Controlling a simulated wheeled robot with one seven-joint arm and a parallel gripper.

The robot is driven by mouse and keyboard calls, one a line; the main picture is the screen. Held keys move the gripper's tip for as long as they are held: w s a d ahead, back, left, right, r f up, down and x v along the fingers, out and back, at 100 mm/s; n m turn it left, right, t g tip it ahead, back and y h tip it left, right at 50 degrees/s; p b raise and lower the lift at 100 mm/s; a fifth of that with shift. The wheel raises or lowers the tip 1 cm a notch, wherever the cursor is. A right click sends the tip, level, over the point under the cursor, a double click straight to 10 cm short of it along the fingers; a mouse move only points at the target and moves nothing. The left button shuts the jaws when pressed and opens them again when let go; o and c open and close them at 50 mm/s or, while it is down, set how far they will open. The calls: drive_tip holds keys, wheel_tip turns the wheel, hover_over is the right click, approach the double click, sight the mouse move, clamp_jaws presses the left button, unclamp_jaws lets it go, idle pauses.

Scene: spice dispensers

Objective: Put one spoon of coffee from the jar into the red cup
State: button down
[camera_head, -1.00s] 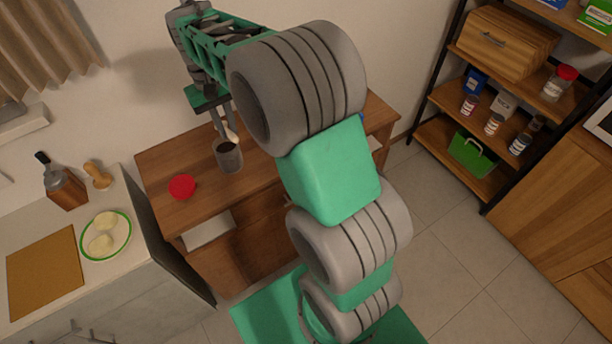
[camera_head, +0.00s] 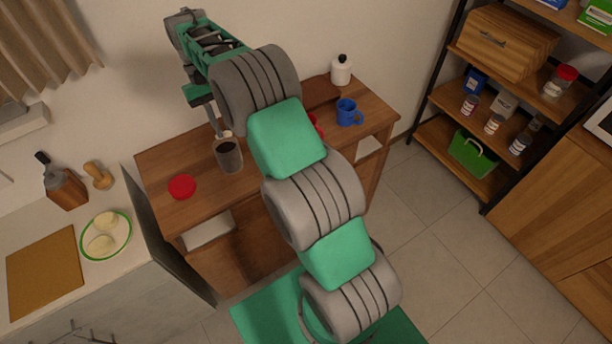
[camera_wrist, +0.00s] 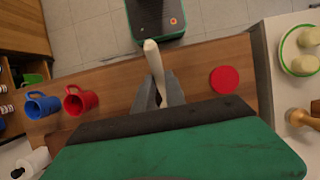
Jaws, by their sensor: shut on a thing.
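The open jar (camera_head: 229,160) stands on the wooden cabinet with dark coffee (camera_head: 227,149) inside. My gripper (camera_head: 217,125) is just above the jar's far rim. In the wrist view it is shut on a pale spoon (camera_wrist: 154,58), whose rounded end points away from the fingers. Whether the spoon's other end is in the coffee cannot be told. The red cup (camera_head: 317,124) is mostly hidden behind my arm in the head view. The jar does not show there.
A red lid (camera_head: 182,187) lies left of the jar. A blue mug (camera_head: 348,113) stands near the red cup, with a white bottle (camera_head: 341,70) behind. The counter at left holds a plate (camera_head: 105,236). Cabinet top between lid and jar is clear.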

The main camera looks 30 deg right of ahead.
drive_tip(key=shift+f, duration=0.1)
idle(0.3)
drive_tip(key=shift+f+b, duration=1.55)
drive_tip(key=shift+f, duration=1.15)
drive_tip(key=shift+r, duration=0.15)
drive_tip(key=shift+r+p, duration=1.4)
drive_tip(key=shift+r, duration=0.1)
drive_tip(key=shift+f, duration=0.1)
drive_tip(key=shift+r, duration=1.55)
